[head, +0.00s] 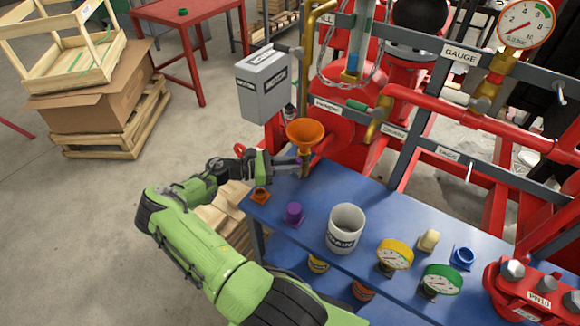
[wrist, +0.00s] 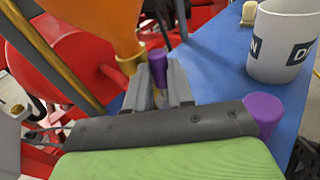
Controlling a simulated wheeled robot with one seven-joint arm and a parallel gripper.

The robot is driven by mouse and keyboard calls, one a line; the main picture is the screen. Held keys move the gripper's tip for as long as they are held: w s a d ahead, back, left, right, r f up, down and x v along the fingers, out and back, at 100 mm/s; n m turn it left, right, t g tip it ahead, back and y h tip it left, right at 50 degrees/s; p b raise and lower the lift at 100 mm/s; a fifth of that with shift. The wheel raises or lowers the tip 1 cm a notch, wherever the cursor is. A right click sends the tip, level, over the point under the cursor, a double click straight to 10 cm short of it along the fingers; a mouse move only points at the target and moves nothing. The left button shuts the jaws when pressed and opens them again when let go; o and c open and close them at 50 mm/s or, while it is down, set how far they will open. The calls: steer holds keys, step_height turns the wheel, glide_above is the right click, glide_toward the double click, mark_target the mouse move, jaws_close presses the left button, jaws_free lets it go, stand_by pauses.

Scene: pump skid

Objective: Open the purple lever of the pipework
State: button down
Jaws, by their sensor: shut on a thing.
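The purple lever (wrist: 157,64) shows in the wrist view as a short purple grip at the tips of my fingers, just right of the funnel's brass neck. My gripper (wrist: 158,88) is shut on it. In the head view my gripper (head: 302,166) reaches in from the left, just under the orange funnel (head: 306,133) and above the blue bench's far left corner. The lever is not clear there, and the fingers and funnel hide its pivot. The lever's angle to its pipe cannot be told.
A separate purple fitting (head: 294,213) stands on the blue bench (head: 345,192), close to my wrist. A grey box (head: 264,84) and red pipework crowd the back. Open floor lies left.

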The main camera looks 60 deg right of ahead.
steer(key=shift+w+f+n+g+h, duration=0.15)
steer(key=shift+w+n+g+h, duration=0.15)
steer(key=shift+w+n+g, duration=0.1)
steer(key=shift+b, duration=0.3)
steer(key=c, duration=1)
jaws_free()
steer(key=b+v, duration=0.2)
steer(key=v, duration=1.3)
steer(key=shift+w+a, duration=0.2)
steer(key=shift+w, duration=0.1)
